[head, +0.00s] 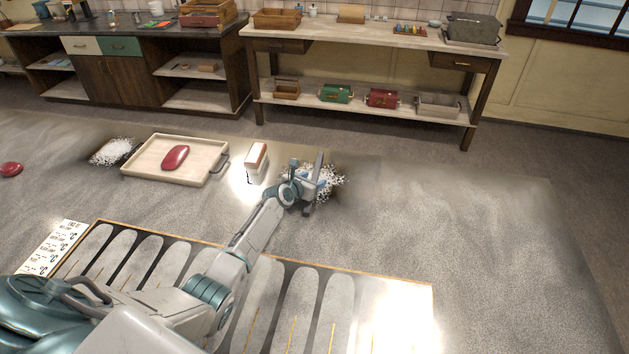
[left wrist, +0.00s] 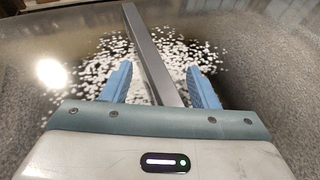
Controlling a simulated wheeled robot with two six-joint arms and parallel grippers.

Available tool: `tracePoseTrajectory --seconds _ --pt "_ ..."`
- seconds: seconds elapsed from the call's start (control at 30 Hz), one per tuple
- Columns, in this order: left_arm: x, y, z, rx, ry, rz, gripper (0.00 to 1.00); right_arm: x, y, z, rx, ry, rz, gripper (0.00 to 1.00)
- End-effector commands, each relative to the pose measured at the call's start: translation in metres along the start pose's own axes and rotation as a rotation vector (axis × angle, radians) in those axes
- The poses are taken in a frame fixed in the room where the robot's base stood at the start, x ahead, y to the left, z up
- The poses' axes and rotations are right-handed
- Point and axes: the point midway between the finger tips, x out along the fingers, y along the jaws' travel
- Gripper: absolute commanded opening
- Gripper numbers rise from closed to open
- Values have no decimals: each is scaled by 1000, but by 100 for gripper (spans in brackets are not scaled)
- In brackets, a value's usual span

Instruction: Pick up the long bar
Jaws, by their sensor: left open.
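The long bar is a straight grey metal bar (left wrist: 150,55), seen in the left wrist view running from the top middle down between my finger pads. In the head view the bar (head: 318,166) shows as a thin upright grey strip at the gripper. My left gripper (head: 312,184) is at the far end of my arm, over a patch of white specks. Its two blue fingers (left wrist: 160,85) are open, one on each side of the bar, with a gap on both sides. The bar's near end is hidden behind the gripper body. My right gripper is not in view.
A tray (head: 150,172) with a red oval object (head: 175,157) and a white and brown block (head: 256,158) stand left of the gripper. A panel with rounded grey slots (head: 300,295) lies in front. A workbench (head: 365,37) stands behind. Floor at right is clear.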

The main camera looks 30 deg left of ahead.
Motion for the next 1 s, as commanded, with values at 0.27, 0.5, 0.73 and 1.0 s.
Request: tracePoseTrajectory --seconds 0.27,0.5,0.73,1.0 --pt "0 0 0 0 0 0 31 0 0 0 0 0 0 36" --pt "0 0 -1 0 2 -1 0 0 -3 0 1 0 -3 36" --pt "0 0 1 1 -1 0 0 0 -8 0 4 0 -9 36" --pt "2 2 6 2 2 -4 0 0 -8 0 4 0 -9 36"
